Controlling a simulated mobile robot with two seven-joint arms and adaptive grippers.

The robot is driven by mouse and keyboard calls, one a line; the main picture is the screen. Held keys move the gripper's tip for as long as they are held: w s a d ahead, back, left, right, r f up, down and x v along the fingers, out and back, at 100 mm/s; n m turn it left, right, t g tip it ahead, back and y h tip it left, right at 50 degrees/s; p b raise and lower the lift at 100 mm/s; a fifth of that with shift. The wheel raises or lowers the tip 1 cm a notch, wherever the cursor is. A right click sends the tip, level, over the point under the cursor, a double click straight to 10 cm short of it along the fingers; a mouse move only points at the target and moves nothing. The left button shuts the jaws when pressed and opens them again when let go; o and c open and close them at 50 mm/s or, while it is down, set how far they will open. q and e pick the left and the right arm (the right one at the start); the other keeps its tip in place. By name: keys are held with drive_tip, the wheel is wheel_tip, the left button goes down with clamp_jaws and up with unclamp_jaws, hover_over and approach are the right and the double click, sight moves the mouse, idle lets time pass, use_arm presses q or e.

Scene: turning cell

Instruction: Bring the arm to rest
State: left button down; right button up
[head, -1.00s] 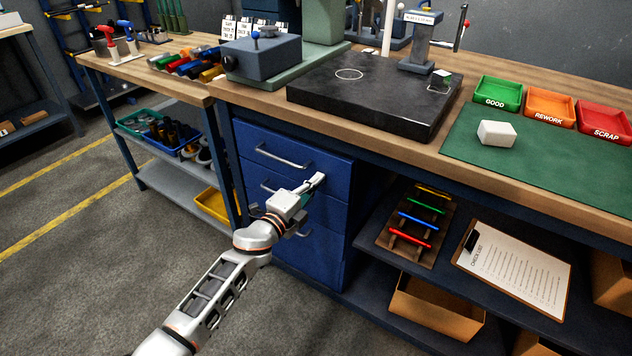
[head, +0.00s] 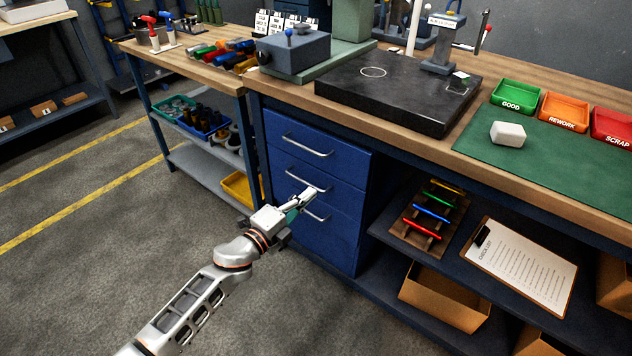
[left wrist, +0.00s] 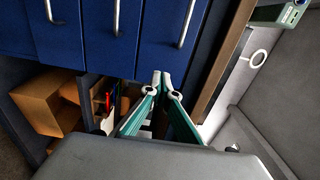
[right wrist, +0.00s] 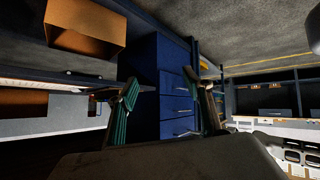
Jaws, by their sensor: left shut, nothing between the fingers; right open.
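My left gripper (head: 308,196) is shut and empty, in front of the blue drawer cabinet (head: 318,168) near its middle and lower handles. I cannot tell in the head view how far it stands from them. In the left wrist view its fingertips (left wrist: 161,77) are together, with the blue drawers (left wrist: 105,40) and their handles beyond. My right gripper (right wrist: 160,90) shows only in the right wrist view; its two fingers are apart with nothing between them. The blue drawers (right wrist: 175,95) lie beyond it. The drawers look closed.
The wooden bench (head: 485,172) above carries a black plate (head: 395,92), a green mat (head: 570,165) and bins. An open shelf (head: 400,240) right of the cabinet holds a rack, a clipboard (head: 523,262) and a cardboard box (head: 445,297). Grey floor (head: 90,240) at left is clear.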

use_arm(q)
drive_tip(key=s+a+f+n+g+y+p, duration=0.1)
drive_tip(key=s+a+f+n+y+p, duration=0.1)
drive_tip(key=s+a+f+n, duration=0.2)
drive_tip(key=s+a+f+n+g+y+p, duration=0.1)
drive_tip(key=s+a+f+n+y+p, duration=0.2)
drive_tip(key=s, duration=1.8)
drive_tip(key=s+a+f+n+g+y+p, duration=0.2)
drive_tip(key=s+a+f+n, duration=0.3)
drive_tip(key=s+a+n, duration=0.3)
drive_tip(key=s+n+y, duration=0.1)
drive_tip(key=s+n, duration=0.3)
drive_tip(key=n, duration=0.2)
drive_tip(key=shift+s+a, duration=0.25)
drive_tip(key=shift+a, duration=0.05)
use_arm(e)
drive_tip(key=shift+m, duration=0.3)
drive_tip(key=r, duration=0.2)
drive_tip(key=a+r, duration=0.1)
drive_tip(key=r, duration=0.2)
drive_tip(key=shift+a+r, duration=0.15)
drive_tip(key=shift+a, duration=0.05)
drive_tip(key=shift+w+r, duration=0.15)
drive_tip(key=shift+r, duration=0.15)
